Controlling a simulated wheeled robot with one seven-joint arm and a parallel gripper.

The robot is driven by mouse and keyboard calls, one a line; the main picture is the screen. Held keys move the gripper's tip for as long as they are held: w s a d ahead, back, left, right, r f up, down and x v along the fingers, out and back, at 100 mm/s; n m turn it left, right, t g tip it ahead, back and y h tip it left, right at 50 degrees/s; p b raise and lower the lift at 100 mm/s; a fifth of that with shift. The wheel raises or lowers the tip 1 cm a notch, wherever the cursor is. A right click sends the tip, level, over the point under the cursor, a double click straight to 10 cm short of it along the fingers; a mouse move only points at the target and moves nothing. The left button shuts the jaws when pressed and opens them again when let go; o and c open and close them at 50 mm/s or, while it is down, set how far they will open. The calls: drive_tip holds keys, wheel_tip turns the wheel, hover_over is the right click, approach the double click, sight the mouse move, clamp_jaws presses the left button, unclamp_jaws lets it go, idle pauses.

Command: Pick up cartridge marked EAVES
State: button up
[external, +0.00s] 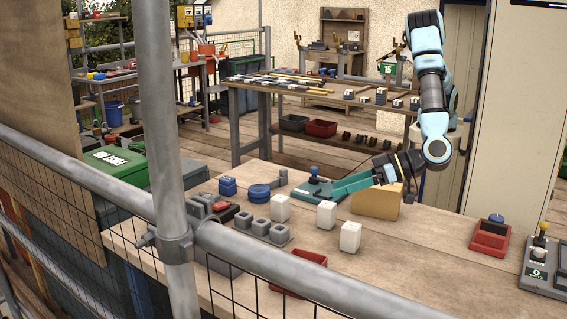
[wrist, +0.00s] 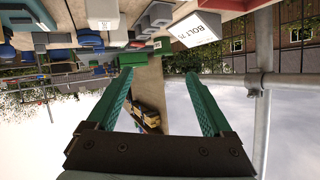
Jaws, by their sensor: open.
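Three white cartridge-like blocks stand on the wooden bench in the external view: a left one (external: 280,208), a middle one (external: 326,216) and a right one (external: 350,236). No EAVES marking is readable on any of them. In the wrist view, which looks upside down, a white block (wrist: 196,28) carries the print BOLT 75. Another pale block (wrist: 102,12) is cut off at the top edge, with no print readable. My gripper (external: 304,189) has green fingers, reaching left low over the bench behind the white blocks. It is open and empty (wrist: 158,76).
A tan wooden block (external: 377,202) stands beside my gripper. Several grey blocks (external: 261,227) and a red tray (external: 300,271) are left and in front. Blue round items (external: 228,187) lie further left. A red container (external: 490,237) stands right, with clear bench between.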

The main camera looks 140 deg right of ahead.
sight(335, 206)
drive_tip(key=s+f+g, duration=0.1)
drive_tip(key=f, duration=0.1)
drive_tip(key=s+f+m+g+h+b, duration=0.1)
drive_tip(key=s+f+g, duration=0.1)
drive_tip(key=s+f+m+g, duration=0.1)
drive_tip(key=s+f+g, duration=0.1)
drive_tip(key=shift+a+f+h+b, duration=0.3)
drive_tip(key=shift+h+b, duration=0.05)
drive_tip(key=shift+h, duration=0.05)
drive_tip(key=shift+s+f+m+g, duration=0.1)
drive_tip(key=shift+s+m+g, duration=0.15)
drive_tip(key=shift+m+g, duration=0.05)
drive_tip(key=p+x, duration=0.1)
drive_tip(key=x, duration=0.4)
drive_tip(key=shift+d, duration=0.15)
drive_tip(key=x, duration=0.1)
drive_tip(key=p+x, duration=0.1)
drive_tip(key=x, duration=0.1)
drive_tip(key=p+x, duration=0.1)
drive_tip(key=shift+w+d, duration=0.3)
drive_tip(key=shift+w, duration=0.15)
drive_tip(key=shift+d, duration=0.35)
drive_tip(key=shift+c, duration=0.3)
clamp_jaws()
